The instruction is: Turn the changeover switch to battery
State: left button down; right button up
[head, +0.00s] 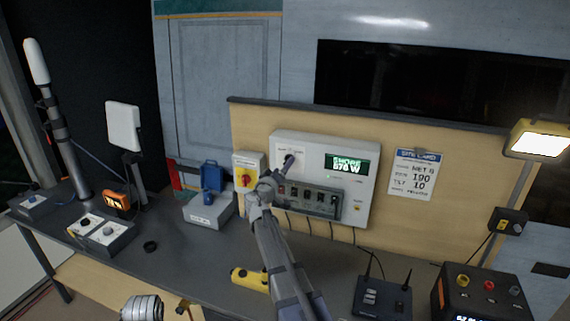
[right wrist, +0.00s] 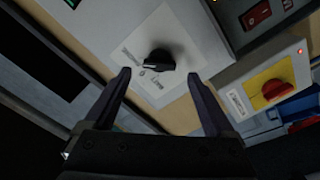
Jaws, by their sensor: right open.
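The changeover switch is a black rotary knob (right wrist: 158,60) on a white label plate (right wrist: 178,30) in the right wrist view. Its label text is too small to read surely, and I cannot tell which position it points to. In the head view it sits at the upper left of the pale grey power panel (head: 357,188), largely hidden by my gripper. The panel's green display (head: 347,165) reads SHORE 876 W. My right gripper (right wrist: 159,74) is open, with its fingertips apart on either side of the knob and no clear contact.
A row of breakers (head: 308,198) lies below the switch. A yellow tool (head: 250,279) and a black router (head: 382,298) lie on the bench.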

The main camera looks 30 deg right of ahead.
jog(key=x, duration=0.3)
jog(key=shift+w+d, duration=0.15)
jog(key=shift+d, duration=0.1)
jog(key=c, duration=1.4)
